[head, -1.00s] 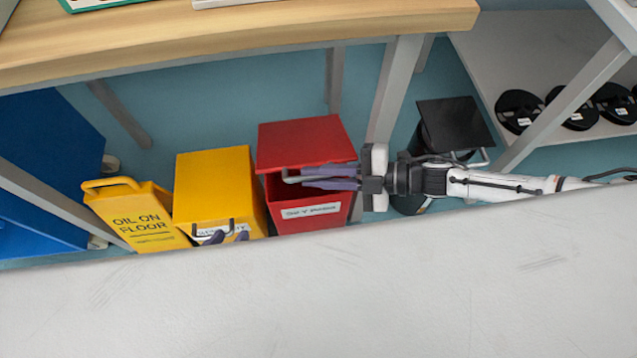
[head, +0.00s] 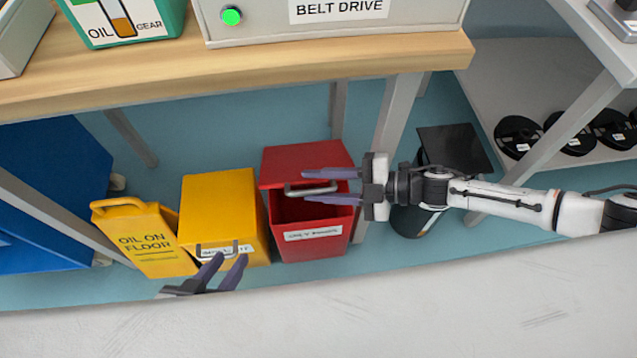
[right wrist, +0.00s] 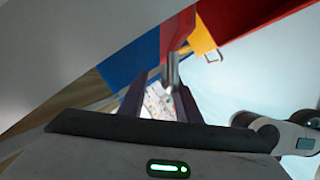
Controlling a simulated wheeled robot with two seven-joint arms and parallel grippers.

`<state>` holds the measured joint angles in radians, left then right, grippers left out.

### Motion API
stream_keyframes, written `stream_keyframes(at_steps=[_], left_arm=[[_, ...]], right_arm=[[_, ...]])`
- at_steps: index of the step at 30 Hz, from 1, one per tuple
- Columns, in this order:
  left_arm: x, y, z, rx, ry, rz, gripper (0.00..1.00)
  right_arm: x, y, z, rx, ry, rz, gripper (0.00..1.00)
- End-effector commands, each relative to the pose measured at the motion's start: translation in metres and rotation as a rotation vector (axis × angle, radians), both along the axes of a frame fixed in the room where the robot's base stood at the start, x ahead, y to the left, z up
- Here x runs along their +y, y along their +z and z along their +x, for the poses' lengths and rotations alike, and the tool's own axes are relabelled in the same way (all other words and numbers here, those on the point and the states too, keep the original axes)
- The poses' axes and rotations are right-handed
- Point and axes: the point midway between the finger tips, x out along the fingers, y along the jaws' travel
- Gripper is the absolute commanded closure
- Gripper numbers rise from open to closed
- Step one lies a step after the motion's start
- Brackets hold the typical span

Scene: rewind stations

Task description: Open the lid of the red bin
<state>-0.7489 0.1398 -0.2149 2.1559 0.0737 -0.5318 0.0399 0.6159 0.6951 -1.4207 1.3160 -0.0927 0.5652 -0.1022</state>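The red bin (head: 312,248) stands on the floor under the wooden bench. Its red lid (head: 300,160) is partly raised, with a dark gap between its front edge and the bin's labelled front. A metal handle (head: 298,190) sits on the lid's front edge. My right gripper (head: 318,187) reaches in from the right. Its fingers are apart, one above and one below the handle's right part. In the right wrist view the handle (right wrist: 173,72) shows between the spread fingers. My left gripper (head: 230,265) is open and empty, low in front of the yellow bin.
A yellow bin (head: 220,205) stands left of the red one, beside a yellow floor sign (head: 145,242). A black-lidded bin (head: 453,148) stands to the right, behind my right arm. Bench legs (head: 398,110) rise close by. A pale surface (head: 400,310) fills the foreground.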

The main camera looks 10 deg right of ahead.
Motion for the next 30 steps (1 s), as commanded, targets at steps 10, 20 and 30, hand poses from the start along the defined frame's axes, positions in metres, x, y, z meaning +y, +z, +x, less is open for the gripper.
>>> stream_keyframes(at_steps=[10,20,30], left_arm=[[0.000,0.003,0.000,0.000,-0.001,0.001,0.69],[0.001,0.005,-0.001,0.011,-0.008,0.015,0.69],[0.002,0.006,0.000,0.011,-0.010,0.020,0.69]], right_arm=[[-0.009,0.003,-0.003,0.002,0.000,0.001,0.70],[-0.067,0.019,-0.021,0.002,-0.001,-0.001,0.70],[-0.095,0.026,-0.030,0.000,0.001,0.000,0.70]])
